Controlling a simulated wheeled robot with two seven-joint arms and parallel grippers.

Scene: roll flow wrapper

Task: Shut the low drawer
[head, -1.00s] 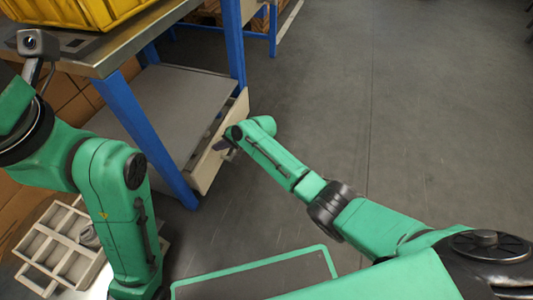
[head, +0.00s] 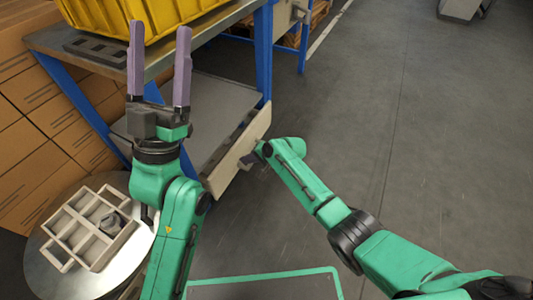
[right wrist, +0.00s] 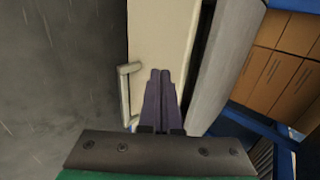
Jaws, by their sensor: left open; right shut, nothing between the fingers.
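The low drawer's beige front panel (head: 240,158) is under the blue-legged workbench, with a narrow dark gap behind its top edge. In the right wrist view the panel (right wrist: 160,30) fills the top middle, and its pale bar handle (right wrist: 126,95) is left of my fingers. My right gripper (head: 251,160) is at the panel's outer face, shut with nothing in it. Its purple fingers (right wrist: 160,73) point at the panel beside the handle; I cannot tell whether they touch it. My left gripper (head: 160,28) is raised, open and empty, in front of the bench.
A yellow bin (head: 190,12) stands on the bench top (head: 60,38). A beige compartment tray (head: 75,255) lies on a round table (head: 40,265) at lower left. Cardboard boxes (head: 30,130) are stacked at left.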

